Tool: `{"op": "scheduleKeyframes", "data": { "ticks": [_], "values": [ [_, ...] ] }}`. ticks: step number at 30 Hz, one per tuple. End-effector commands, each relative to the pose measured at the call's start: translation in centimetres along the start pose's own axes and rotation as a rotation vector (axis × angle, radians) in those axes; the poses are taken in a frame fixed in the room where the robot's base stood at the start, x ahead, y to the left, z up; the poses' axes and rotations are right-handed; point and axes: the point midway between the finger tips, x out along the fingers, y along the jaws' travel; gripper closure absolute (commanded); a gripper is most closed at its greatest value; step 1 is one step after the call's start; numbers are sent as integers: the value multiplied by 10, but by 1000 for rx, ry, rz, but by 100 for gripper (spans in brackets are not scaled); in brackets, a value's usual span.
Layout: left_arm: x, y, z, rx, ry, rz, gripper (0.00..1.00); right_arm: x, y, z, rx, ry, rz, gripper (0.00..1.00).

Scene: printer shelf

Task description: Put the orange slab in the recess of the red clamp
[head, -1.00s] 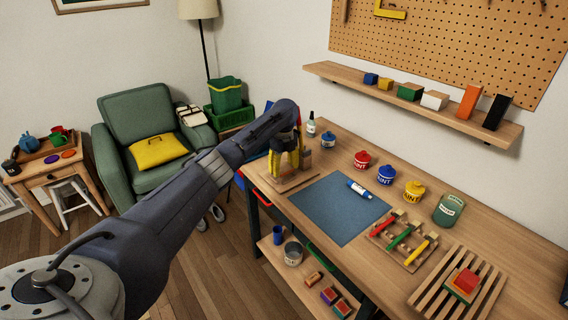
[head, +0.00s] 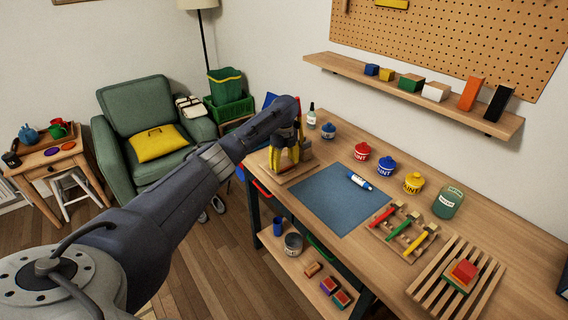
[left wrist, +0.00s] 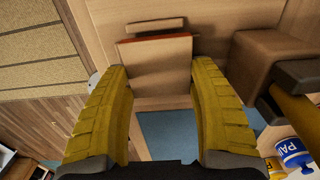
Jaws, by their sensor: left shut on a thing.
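My left gripper (head: 284,165) is at the far left end of the workbench, over a small wooden stand (head: 298,176). In the left wrist view its yellow fingers (left wrist: 157,78) are closed on the sides of a flat tan panel with an orange-red upper edge (left wrist: 155,60). This may be the orange slab; its face does not look plainly orange. A red clamp-like bar (head: 382,216) lies in a wooden rack (head: 411,256) right of the blue mat, beside green and yellow ones. Its recess is too small to make out. My right gripper is not in view.
The blue mat (head: 330,205) is clear except for a marker (head: 359,181). Paint pots (head: 386,167) and a green jar (head: 449,202) stand behind. A slatted rack (head: 440,290) with a red block is at the right. A wall shelf (head: 415,98) holds blocks.

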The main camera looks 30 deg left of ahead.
Motion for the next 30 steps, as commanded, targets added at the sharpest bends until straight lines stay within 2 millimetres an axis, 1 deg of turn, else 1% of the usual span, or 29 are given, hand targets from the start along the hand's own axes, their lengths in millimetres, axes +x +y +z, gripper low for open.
{"op": "scheduleKeyframes", "data": {
  "ticks": [20,30],
  "values": [
    [11,0,0,0,0,1,73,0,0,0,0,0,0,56],
    [20,1,-1,-2,2,4,73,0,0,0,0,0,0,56]
  ]
}}
